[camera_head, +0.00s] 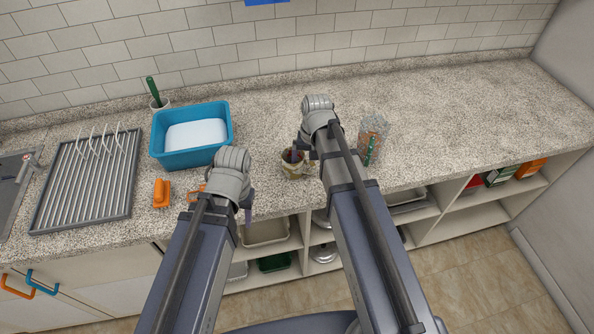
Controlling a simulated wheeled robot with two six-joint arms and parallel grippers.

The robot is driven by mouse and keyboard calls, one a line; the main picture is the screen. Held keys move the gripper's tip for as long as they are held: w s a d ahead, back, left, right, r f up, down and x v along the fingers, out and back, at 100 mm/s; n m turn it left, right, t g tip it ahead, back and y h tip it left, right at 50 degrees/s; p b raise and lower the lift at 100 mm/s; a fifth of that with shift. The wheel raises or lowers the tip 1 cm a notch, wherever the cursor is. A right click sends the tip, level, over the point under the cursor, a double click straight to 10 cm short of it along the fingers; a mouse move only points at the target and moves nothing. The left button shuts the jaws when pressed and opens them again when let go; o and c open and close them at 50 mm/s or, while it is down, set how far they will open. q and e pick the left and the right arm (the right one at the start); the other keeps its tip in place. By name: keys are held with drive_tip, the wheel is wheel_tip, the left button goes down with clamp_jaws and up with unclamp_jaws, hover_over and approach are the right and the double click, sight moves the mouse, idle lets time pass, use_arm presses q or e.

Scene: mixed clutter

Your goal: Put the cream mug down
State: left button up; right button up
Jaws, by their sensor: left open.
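The cream mug (294,170), with a dark inside, is near the front edge of the counter, between my two arms. My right gripper (298,146) is at the mug; a dark finger shows at its rim. My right wrist hides the rest, so I cannot tell whether its jaws grip the mug, or whether the mug's base touches the counter. My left gripper (247,205) is open, left of the mug and apart from it, by the counter's front edge. My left wrist hides much of it.
A blue tub (158,146), an orange object (161,194) and a dish rack (56,208) are left. Another orange object (196,190) shows beside my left wrist. A clear container (374,130) with a green-handled item (370,151) is right. The counter (470,110) is bare farther right.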

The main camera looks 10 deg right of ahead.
wheel_tip(320, 180, down, 2)
drive_tip(key=shift+a+f+b, duration=0.1)
drive_tip(key=shift+f+b, duration=0.1)
drive_tip(key=shift+b, duration=0.5)
drive_tip(key=shift+r, duration=0.1)
clamp_jaws()
